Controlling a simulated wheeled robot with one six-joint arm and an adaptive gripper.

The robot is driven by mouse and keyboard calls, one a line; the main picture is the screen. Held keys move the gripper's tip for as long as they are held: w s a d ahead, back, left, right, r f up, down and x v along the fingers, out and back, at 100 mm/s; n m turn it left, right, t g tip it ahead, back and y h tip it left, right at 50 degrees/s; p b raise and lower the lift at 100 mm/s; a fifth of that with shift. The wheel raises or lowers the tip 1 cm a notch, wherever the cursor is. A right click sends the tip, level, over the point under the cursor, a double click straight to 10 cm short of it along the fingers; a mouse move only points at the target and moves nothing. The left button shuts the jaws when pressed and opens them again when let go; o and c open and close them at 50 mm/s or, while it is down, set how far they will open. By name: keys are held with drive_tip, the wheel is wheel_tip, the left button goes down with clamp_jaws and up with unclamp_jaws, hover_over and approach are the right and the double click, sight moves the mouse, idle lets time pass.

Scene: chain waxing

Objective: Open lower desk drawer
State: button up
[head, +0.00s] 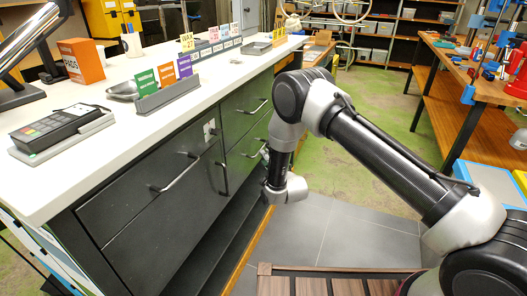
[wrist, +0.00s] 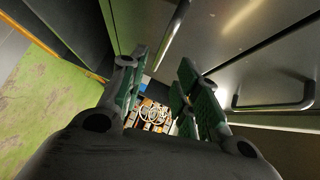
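The grey desk has a lower drawer (head: 243,158) under an upper drawer in its far column. Its bar handle is mostly behind my arm in the head view. In the wrist view a lower drawer handle (wrist: 174,32) shows between and just beyond my fingertips; I cannot tell whether they touch it. My gripper (wrist: 157,72) is open, with green-padded fingers apart and nothing held. In the head view my gripper is largely hidden behind my wrist, close to the lower drawer front. The drawers look shut.
The upper drawer handle (head: 256,107) is above; another drawer handle (head: 177,174) is nearer on the left. The white desk top (head: 120,85) carries a card terminal and signs. A wooden workbench (head: 478,125) stands right, with open floor (head: 345,150) between.

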drive_tip(key=x, duration=0.7)
clamp_jaws()
